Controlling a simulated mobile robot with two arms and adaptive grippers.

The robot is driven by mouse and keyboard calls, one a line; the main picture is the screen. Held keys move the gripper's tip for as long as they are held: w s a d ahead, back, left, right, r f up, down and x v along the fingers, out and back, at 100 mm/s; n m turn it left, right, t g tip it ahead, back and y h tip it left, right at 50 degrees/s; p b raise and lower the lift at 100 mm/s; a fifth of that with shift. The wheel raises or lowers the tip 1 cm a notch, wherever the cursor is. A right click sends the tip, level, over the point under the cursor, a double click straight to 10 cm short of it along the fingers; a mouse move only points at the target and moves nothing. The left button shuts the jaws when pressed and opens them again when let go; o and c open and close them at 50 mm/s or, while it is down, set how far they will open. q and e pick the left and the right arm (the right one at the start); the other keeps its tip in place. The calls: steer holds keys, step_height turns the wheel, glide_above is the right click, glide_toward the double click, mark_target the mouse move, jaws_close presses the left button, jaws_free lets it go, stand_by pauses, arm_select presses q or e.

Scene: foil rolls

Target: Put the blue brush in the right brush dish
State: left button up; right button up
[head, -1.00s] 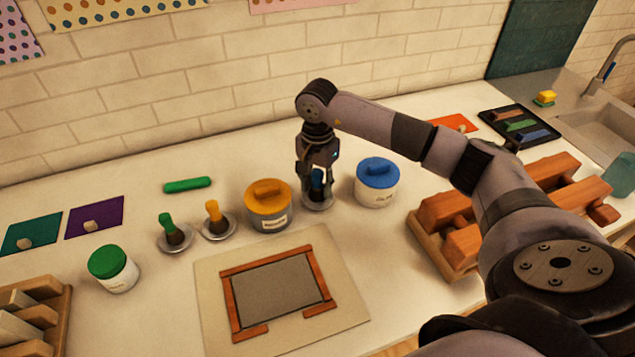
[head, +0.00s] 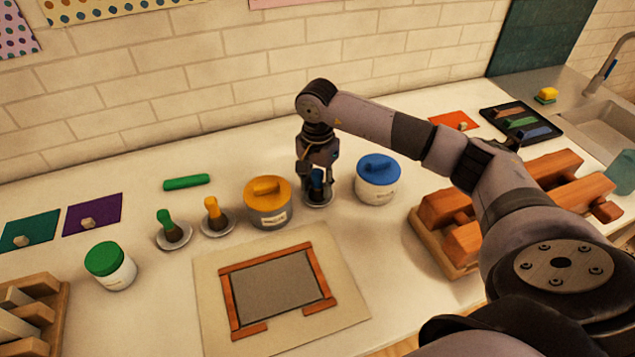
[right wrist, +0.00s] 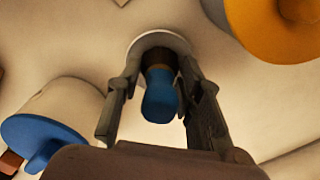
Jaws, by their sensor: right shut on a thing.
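The blue brush (head: 317,181) is upright at the rightmost metal dish (head: 319,203), between the orange-lidded jar and the blue-lidded jar. My right gripper (head: 317,187) points down and is shut on the brush's handle. In the right wrist view the blue handle (right wrist: 159,98) is between the fingers (right wrist: 155,105), with the round dish (right wrist: 141,43) beneath its dark bristle end. I cannot tell whether the bristles touch the dish. My left gripper is not in view.
The orange-lidded jar (head: 268,207) is close on the left, the blue-lidded jar (head: 377,183) on the right. Green (head: 167,220) and yellow (head: 212,209) brushes stand in dishes further left. A framed board (head: 350,307) lies in front; a wooden rack (head: 437,253) stands right.

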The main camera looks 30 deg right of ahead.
steer(key=o, duration=1.2)
steer(key=shift+o, duration=0.6)
steer(key=o, duration=0.4)
steer(key=shift+r+p, duration=2.55)
steer(key=shift+r, duration=1.95)
